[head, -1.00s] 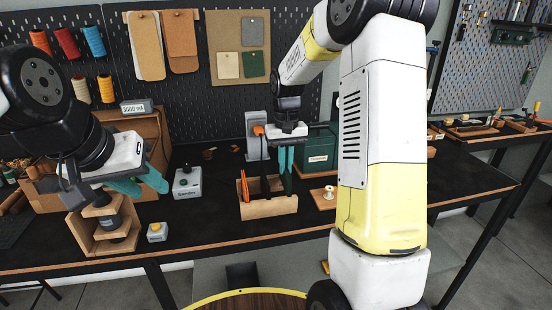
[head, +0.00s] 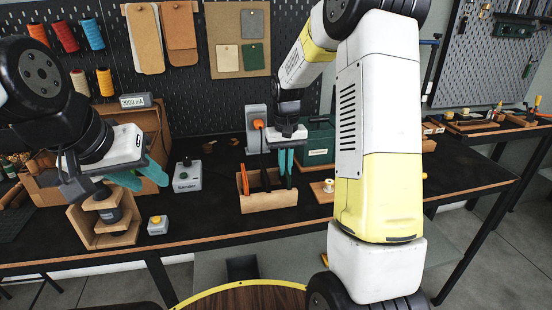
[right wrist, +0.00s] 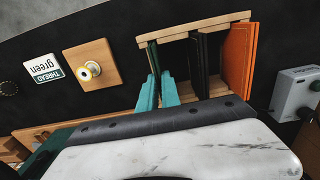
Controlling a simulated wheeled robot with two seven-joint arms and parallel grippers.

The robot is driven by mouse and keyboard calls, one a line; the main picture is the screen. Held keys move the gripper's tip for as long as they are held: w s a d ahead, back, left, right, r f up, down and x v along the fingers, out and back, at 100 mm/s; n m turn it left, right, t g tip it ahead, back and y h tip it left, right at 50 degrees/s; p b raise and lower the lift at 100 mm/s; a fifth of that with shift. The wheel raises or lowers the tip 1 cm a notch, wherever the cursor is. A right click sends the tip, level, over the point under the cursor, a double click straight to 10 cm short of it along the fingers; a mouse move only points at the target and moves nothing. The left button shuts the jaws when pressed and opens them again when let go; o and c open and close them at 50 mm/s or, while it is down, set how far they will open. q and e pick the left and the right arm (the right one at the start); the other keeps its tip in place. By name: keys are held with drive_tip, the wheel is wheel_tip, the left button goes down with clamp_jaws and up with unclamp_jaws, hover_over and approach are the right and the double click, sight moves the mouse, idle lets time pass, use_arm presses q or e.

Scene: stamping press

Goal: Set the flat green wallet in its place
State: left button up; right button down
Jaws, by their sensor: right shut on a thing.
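My right gripper (right wrist: 158,92) is shut on the flat green wallet (right wrist: 153,57), which stands on edge and is seen as a thin dark strip. The wallet is at one end of the wooden rack (right wrist: 195,28), between its rails, in the right wrist view. Black wallets (right wrist: 201,62) and an orange wallet (right wrist: 237,62) stand in other slots. In the head view, my right gripper (head: 286,162) is above the right end of the rack (head: 270,201). My left gripper (head: 141,177) is open and empty, well left of the rack. I cannot tell whether the wallet touches the rack floor.
The black bench (head: 220,220) is clear in front.

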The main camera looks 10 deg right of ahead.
drive_tip(key=shift+f, duration=0.15)
drive_tip(key=c, duration=1.5)
unclamp_jaws()
